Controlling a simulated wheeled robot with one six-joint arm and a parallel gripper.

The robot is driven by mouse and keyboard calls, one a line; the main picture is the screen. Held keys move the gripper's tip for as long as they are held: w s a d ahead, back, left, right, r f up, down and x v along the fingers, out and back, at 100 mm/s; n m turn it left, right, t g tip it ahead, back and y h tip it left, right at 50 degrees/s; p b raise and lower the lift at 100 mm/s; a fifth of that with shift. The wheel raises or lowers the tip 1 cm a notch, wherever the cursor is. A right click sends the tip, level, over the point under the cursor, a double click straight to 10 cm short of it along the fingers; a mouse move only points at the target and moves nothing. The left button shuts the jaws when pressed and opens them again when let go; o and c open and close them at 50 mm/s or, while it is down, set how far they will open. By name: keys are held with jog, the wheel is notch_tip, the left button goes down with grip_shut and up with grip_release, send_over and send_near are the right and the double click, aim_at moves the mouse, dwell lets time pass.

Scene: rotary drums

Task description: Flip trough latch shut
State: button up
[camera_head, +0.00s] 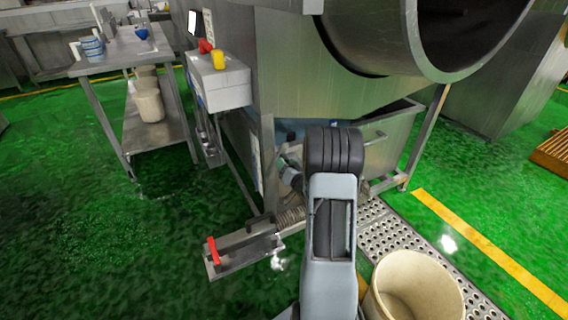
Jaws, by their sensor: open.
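A steel trough (390,139) sits in the frame under the big drum, its right part showing and its left part behind my arm. A low steel tray-like piece (245,252) with a red lever (213,250) lies at the lower left of the trough. My arm rises from the bottom and bends at a black joint in front of the trough.
The drum (400,40) overhangs the trough. A cream bin (415,288) stands at the lower right by a perforated floor grate (389,240). A control box (218,82) with red and yellow buttons and a steel table (125,50) are at left. The green floor between is open.

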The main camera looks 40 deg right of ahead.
jog(key=shift+w+d, duration=0.15)
jog(key=shift+w, duration=0.9)
grip_shut()
